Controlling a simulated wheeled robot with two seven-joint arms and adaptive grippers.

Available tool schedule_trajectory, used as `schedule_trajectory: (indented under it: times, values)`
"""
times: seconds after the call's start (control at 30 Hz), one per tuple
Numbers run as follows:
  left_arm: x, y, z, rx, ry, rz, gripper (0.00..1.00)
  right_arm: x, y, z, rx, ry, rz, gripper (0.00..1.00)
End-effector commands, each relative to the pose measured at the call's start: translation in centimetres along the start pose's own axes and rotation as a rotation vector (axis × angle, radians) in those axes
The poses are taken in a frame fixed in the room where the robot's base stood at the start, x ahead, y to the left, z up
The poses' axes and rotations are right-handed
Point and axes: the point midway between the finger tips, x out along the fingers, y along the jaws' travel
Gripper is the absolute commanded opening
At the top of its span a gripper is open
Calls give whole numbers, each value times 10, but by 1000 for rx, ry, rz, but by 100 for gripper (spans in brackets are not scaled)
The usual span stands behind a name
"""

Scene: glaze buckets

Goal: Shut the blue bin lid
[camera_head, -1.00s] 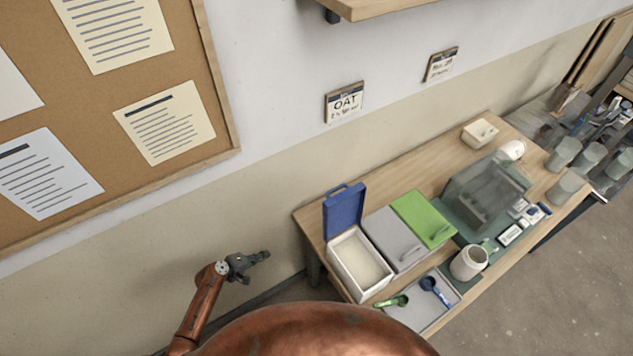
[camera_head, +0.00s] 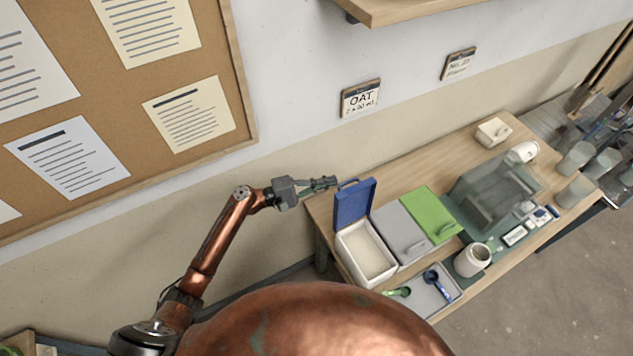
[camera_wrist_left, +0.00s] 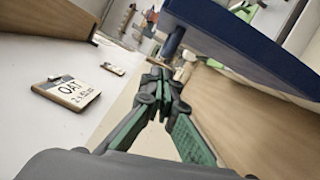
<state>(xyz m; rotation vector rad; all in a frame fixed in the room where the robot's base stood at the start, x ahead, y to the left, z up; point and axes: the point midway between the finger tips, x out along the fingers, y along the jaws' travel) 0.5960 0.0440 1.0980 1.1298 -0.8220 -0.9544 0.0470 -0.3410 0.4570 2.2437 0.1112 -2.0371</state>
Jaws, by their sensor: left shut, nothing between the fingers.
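The blue lid (camera_head: 354,205) stands open, upright at the back of a white bin (camera_head: 366,253) with pale contents. In the left wrist view the blue lid (camera_wrist_left: 245,45) fills the upper right, with its handle (camera_wrist_left: 173,40) jutting from its edge. My left gripper (camera_head: 330,182) is shut and empty, just left of the lid's upper edge and handle, on the wall side. In the left wrist view the closed fingertips (camera_wrist_left: 158,75) lie just below the lid's handle; I cannot tell whether they touch it. My right gripper is not in view.
A grey-lidded bin (camera_head: 401,234) and a green-lidded bin (camera_head: 430,214) stand right of the open bin. A tray (camera_head: 437,292) with green and blue scoops lies in front. The wall with an OAT sign (camera_head: 361,98) rises behind the table.

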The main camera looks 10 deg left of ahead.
Motion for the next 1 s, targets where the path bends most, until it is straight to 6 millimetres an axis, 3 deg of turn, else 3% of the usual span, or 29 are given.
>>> schedule_trajectory:
  times: [0.1,0.3,0.77,1.0]
  values:
    - [18,2,0,-1,0,0,0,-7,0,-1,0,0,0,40]
    - [32,0,0,0,0,-2,0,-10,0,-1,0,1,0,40]
    - [33,-1,1,7,1,-3,0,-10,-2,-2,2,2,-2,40]
    - [37,2,17,81,1,-21,0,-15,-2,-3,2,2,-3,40]
